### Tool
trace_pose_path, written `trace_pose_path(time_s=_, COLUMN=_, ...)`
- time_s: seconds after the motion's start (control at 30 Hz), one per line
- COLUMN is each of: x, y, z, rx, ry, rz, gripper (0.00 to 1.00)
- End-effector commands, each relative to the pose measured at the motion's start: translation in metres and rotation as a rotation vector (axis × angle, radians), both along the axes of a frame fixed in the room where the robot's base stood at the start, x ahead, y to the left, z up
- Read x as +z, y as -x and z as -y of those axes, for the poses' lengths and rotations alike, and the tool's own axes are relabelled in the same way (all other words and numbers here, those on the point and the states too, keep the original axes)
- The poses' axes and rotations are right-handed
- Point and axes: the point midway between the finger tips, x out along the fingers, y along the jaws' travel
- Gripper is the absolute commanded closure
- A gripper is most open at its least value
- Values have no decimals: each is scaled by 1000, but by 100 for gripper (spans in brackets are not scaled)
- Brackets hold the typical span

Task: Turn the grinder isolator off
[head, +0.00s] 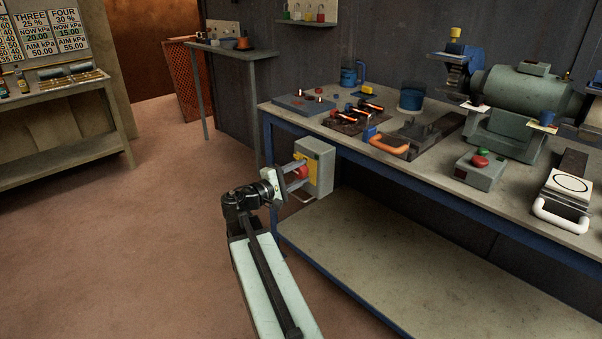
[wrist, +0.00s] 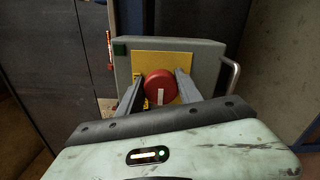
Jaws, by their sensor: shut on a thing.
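The grinder isolator is a grey box (head: 323,170) mounted at the front left end of the workbench. In the wrist view the box (wrist: 207,60) has a yellow plate (wrist: 160,60) and a round red knob (wrist: 157,84). A white mark on the knob stands close to upright, at its lower part. My gripper (head: 301,174) reaches the front of the box in the head view. In the wrist view my gripper (wrist: 160,88) has one finger on each side of the knob, shut on it.
The workbench (head: 345,145) carries a bench grinder (head: 520,95), a control box with red and green buttons (head: 480,168), and several tools. A metal handle (wrist: 231,75) sticks out at the isolator's right. Open floor (head: 130,230) lies to the left.

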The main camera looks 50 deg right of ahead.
Motion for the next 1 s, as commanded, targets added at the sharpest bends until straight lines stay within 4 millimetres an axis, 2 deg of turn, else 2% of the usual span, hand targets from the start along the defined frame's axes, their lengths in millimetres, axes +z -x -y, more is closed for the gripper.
trace_pose_path(time_s=0.37, x=-2, y=0, z=-2, rx=1, ry=-5, rz=-4, gripper=98)
trace_pose_path(time_s=0.4, x=-2, y=0, z=-2, rx=1, ry=-5, rz=-4, gripper=52)
trace_pose_path(time_s=0.47, x=-2, y=0, z=-1, rx=1, ry=-5, rz=-4, gripper=36)
trace_pose_path(time_s=0.8, x=-1, y=0, z=-3, rx=2, ry=-2, rz=-4, gripper=36)
trace_pose_path(time_s=0.87, x=-1, y=-1, z=-10, rx=4, ry=-1, rz=-4, gripper=36)
trace_pose_path(time_s=1.0, x=-1, y=-3, z=-38, rx=5, ry=-2, rz=-4, gripper=36)
